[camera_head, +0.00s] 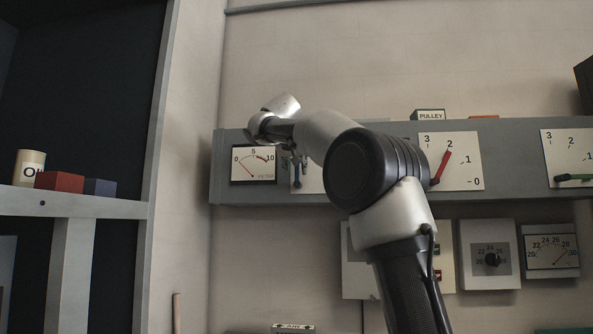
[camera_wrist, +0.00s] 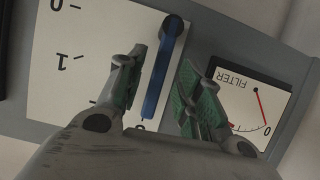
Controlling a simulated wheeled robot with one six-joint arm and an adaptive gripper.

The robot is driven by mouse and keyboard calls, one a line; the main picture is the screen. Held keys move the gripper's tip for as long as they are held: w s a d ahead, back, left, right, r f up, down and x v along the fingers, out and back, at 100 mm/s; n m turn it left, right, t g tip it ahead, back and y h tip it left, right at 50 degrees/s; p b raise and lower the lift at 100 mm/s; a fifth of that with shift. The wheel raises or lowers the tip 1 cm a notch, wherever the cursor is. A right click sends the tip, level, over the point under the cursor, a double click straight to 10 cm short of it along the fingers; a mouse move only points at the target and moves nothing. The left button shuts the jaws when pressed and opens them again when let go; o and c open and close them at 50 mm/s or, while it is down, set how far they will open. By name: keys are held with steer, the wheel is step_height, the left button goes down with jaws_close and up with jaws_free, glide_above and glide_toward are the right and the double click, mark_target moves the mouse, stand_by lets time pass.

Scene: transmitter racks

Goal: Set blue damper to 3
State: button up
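The blue damper lever (camera_wrist: 160,75) runs between my fingers in the wrist view, on a white scale plate (camera_wrist: 75,45) seen upside down. The plate shows 0 and 1. The lever's free end points at a partly hidden mark at the bottom, whose number I cannot read.
A FILTER gauge (camera_head: 253,163) sits just left of the blue damper. A red damper lever (camera_head: 441,166) points near 2, and a green one (camera_head: 574,178) lies near 0. A PULLEY box (camera_head: 428,115) stands on the grey rail (camera_head: 508,140).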

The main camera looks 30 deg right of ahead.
steer(key=v, duration=0.9)
steer(key=shift+s+a, duration=0.2)
